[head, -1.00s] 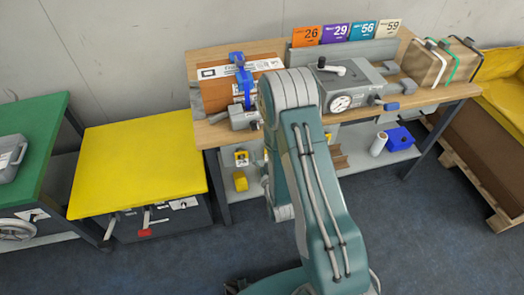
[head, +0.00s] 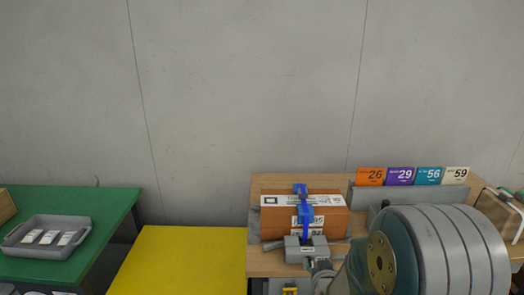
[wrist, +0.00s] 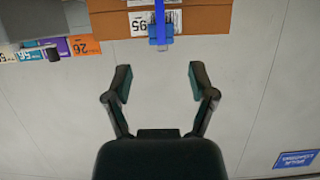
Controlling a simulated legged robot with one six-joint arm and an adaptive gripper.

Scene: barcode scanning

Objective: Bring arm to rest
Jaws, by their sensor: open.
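My gripper (wrist: 160,85) is open and empty in the wrist view, with its two dark fingers spread apart. That view is upside down. A brown box (head: 330,222) with white barcode labels stands on the wooden bench (head: 262,262) in the head view. The box also shows at the top of the wrist view (wrist: 205,20), beyond the fingertips and apart from them. A blue upright device (head: 303,212) on a grey base stands in front of the box. My arm's large grey-green link fills the lower right of the head view. My gripper cannot be made out there.
Numbered cards in orange (head: 370,177), purple (head: 400,176), teal and cream stand at the bench's back. A yellow-topped table (head: 185,262) is left of the bench. A grey tray (head: 47,237) with white cards sits on the green table (head: 90,208). The wall behind is bare.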

